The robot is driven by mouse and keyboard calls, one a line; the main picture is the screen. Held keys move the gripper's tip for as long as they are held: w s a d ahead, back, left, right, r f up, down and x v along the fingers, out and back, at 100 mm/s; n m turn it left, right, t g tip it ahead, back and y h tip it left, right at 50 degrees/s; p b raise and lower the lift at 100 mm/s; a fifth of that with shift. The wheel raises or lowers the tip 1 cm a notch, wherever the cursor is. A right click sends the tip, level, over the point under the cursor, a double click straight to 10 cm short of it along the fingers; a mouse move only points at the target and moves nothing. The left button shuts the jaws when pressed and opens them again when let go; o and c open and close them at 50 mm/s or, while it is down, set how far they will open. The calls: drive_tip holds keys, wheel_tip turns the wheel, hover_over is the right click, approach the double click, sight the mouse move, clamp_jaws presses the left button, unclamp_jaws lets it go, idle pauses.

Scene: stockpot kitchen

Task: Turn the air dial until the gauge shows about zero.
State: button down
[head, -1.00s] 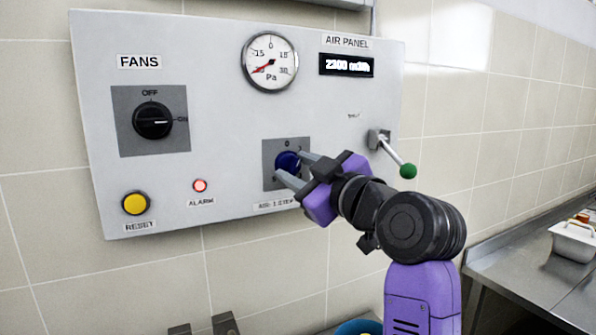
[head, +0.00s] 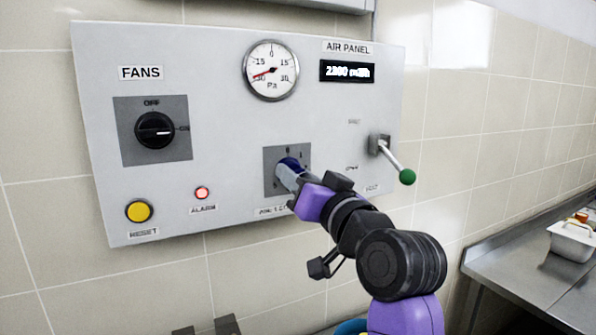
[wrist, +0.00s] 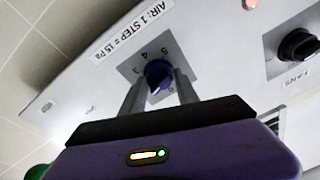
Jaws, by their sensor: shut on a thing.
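The blue air dial (head: 291,162) sits on a grey square plate on the wall panel, partly hidden by my gripper. My gripper (head: 289,172) is shut on the dial. In the wrist view the dial (wrist: 158,74) sits between my two fingers (wrist: 160,86), with numbers around it and the label "AIR: 1 STEP = 15 Pa" above. The round pressure gauge (head: 271,70) has a red needle pointing lower left, near the left-hand 30, well away from the 0 at the top.
The panel (head: 225,120) also holds a black fans switch (head: 154,130), a yellow reset button (head: 139,211), a lit red alarm lamp (head: 202,193), a digital display (head: 347,71) and a green-tipped lever (head: 407,176) to the right of my gripper. A steel counter (head: 530,270) stands at right.

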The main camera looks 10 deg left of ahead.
drive_tip(key=shift+m+h+p, duration=0.3)
drive_tip(key=shift+m+p, duration=0.2)
drive_tip(key=shift+m, duration=0.8)
drive_tip(key=c, duration=0.9)
unclamp_jaws()
drive_tip(key=b+v, duration=0.1)
drive_tip(key=v, duration=0.3)
drive_tip(key=b+v, duration=0.1)
drive_tip(key=v, duration=0.3)
drive_tip(key=shift+f, duration=0.2)
